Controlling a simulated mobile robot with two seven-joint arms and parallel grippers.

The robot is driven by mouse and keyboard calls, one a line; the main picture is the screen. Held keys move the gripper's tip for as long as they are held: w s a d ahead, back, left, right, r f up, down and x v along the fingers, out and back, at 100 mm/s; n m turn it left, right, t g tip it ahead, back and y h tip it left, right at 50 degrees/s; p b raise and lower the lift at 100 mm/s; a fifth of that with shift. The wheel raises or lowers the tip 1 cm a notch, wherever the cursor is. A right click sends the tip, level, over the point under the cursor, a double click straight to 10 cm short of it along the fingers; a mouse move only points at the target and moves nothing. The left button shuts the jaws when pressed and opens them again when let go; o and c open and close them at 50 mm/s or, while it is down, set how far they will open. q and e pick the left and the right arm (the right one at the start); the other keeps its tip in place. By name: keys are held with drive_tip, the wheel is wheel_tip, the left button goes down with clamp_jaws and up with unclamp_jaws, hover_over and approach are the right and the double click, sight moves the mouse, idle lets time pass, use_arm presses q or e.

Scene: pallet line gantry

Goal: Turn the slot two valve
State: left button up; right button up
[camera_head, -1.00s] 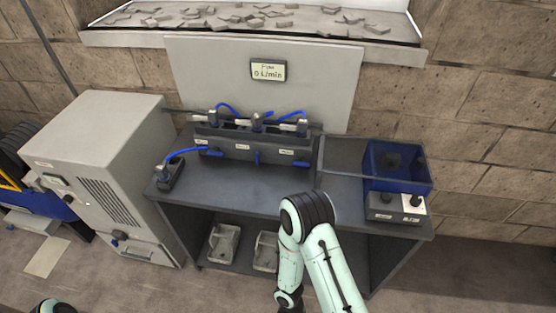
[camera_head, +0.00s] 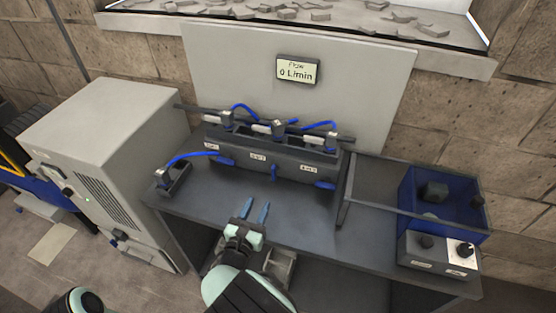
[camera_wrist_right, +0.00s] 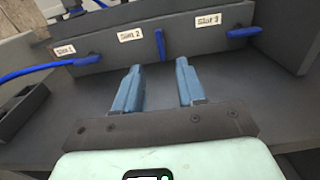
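The slot two valve handle (camera_head: 274,172) is a small blue lever on the front of the dark slot block (camera_head: 300,172), under the middle label. In the right wrist view the handle (camera_wrist_right: 160,44) hangs vertically beside the Slot 2 label (camera_wrist_right: 131,35). My right gripper (camera_head: 257,203) is open and empty over the bench, short of the block. In the wrist view its two blue fingers (camera_wrist_right: 160,70) are apart and point at the block, with the handle between them in line but beyond the tips. My left gripper is out of view.
The slot 1 handle (camera_wrist_right: 87,60) and slot 3 handle (camera_wrist_right: 243,32) lie sideways on either side. The flow display (camera_head: 298,70) reads 0 L/min. A blue bin and control box (camera_head: 437,254) stand at right. A grey cabinet (camera_head: 100,140) is at left.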

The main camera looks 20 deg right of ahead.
sight(272, 170)
drive_tip(key=shift+w+d+r, duration=0.2)
drive_tip(key=shift+w+d, duration=0.2)
drive_tip(key=shift+w, duration=0.35)
drive_tip(key=x, duration=1.2)
drive_tip(key=shift+p, duration=0.3)
clamp_jaws()
